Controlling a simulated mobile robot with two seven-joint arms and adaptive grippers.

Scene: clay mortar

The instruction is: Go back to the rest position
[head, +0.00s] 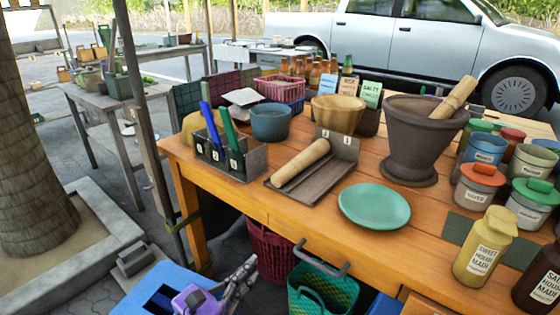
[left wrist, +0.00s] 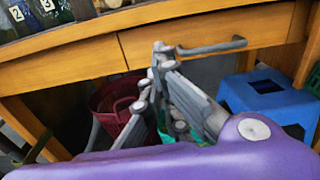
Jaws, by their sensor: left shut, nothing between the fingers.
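My left gripper (head: 250,266) is low in front of the table, below the tabletop edge, with its purple wrist behind it. Its fingers are together and hold nothing. In the left wrist view the gripper (left wrist: 160,52) points at the drawer front and its grey handle (left wrist: 212,46); I cannot tell whether it touches them. On the table the clay mortar (head: 415,150) stands upright with a pestle (head: 455,98) leaning in it. A wooden roller (head: 300,162) lies on a dark tray (head: 330,178). My right gripper is not in view.
The wooden table (head: 285,215) carries a green plate (head: 374,207), a pen holder (head: 240,160), bowls and several jars. Below are a red basket (head: 268,250), a green basket (head: 322,290) and a blue stool (left wrist: 268,95).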

